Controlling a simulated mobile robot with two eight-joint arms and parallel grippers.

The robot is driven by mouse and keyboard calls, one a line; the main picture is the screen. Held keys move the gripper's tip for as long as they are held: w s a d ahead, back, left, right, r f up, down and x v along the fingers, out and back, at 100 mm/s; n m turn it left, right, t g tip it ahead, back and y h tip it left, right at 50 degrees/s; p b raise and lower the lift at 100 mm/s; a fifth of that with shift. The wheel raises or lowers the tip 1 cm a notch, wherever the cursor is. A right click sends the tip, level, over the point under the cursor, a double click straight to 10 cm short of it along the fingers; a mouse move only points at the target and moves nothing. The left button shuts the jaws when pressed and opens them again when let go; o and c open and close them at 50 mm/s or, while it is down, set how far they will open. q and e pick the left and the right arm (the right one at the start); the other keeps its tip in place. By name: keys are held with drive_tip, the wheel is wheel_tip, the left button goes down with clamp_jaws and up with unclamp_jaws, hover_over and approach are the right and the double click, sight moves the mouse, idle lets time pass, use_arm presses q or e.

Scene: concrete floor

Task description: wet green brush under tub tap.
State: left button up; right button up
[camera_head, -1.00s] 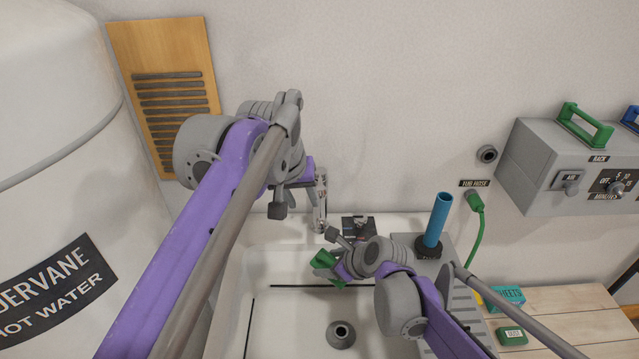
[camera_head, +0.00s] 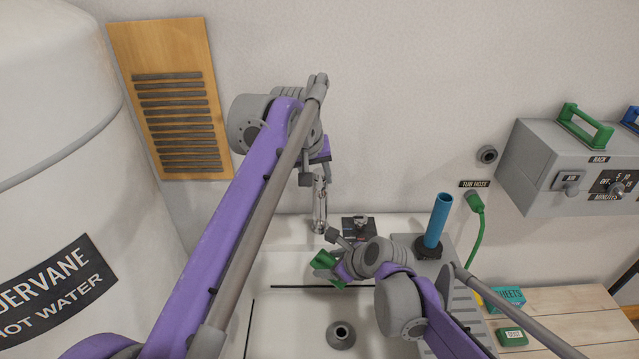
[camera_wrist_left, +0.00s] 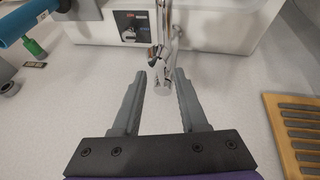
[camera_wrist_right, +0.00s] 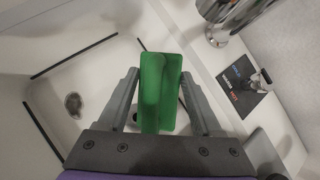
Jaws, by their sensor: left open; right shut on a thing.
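The green brush (camera_head: 325,263) is a green block held over the back of the white tub (camera_head: 262,262). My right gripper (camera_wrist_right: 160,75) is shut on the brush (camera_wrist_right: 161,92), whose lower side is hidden. The chrome tap (camera_head: 320,208) stands at the tub's back edge, just behind and above the brush. My left gripper (camera_wrist_left: 161,75) is open and empty, with the tap (camera_wrist_left: 163,60) showing between its fingers. No water is visible. A black plate with a lever (camera_head: 358,228) sits right of the tap.
A blue upright tube (camera_head: 438,219) stands on the ribbed board right of the tub. A green hose (camera_head: 478,228) hangs on the wall. A white hot-water tank (camera_head: 70,150) is at the left. A grey control box (camera_head: 560,165) is at the right.

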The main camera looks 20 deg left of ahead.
sight(320, 184)
use_arm(q)
drive_tip(key=shift+x, duration=1.55)
clamp_jaws()
